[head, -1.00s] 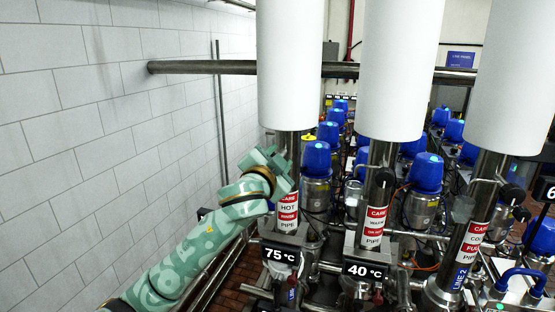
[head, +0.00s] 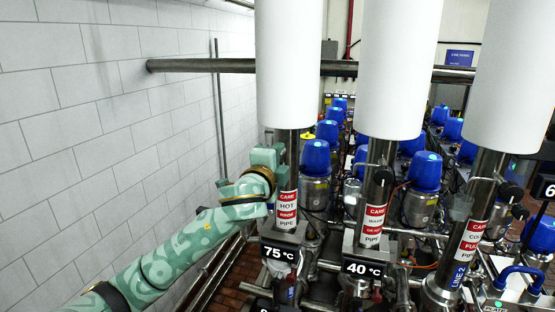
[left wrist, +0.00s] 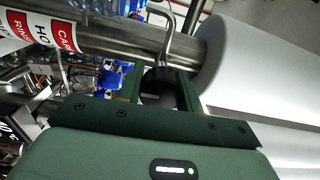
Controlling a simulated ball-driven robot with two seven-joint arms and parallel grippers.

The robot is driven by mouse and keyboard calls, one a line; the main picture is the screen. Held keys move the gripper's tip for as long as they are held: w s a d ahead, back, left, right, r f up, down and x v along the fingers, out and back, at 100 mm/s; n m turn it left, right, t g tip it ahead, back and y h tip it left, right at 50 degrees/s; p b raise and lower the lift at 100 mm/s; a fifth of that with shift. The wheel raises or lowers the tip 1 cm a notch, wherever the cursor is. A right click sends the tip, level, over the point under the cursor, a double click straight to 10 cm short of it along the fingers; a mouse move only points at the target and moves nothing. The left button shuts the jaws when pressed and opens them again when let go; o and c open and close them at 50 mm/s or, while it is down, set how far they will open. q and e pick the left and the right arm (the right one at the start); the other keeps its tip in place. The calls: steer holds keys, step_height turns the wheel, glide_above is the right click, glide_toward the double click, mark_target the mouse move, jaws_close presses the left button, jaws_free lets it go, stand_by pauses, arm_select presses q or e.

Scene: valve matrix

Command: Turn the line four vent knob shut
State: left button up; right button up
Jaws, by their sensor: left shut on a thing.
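The black vent knob (left wrist: 160,88) sits on a bent thin tube on the leftmost steel pipe (left wrist: 120,38), just below its white sleeve. In the left wrist view the two green fingers of my left gripper (left wrist: 160,92) are on either side of the knob and shut on it. In the head view my left gripper (head: 272,158) is beside that pipe (head: 293,155), which bears a red and white "CARE HOT RINSE PIPE" label, and it hides the knob there. The line plate below is only partly readable. My right gripper is not in view.
A "75 °C" display (head: 280,253) is below this pipe. To the right stand a "40 °C" pipe (head: 377,195) and a "LINE 2" pipe (head: 480,210), each with a black knob. Blue-capped valves (head: 315,158) crowd behind. A tiled wall (head: 80,130) is on the left.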

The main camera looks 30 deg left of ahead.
arm_select(q)
steer(key=shift+a+r, duration=0.1)
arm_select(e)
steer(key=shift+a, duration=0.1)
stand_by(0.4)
arm_select(q)
steer(key=o, duration=0.7)
steer(key=shift+o, duration=1.4)
steer(key=shift+w, duration=0.2)
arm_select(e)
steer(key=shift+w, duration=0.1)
arm_select(q)
steer(key=shift+f, duration=0.2)
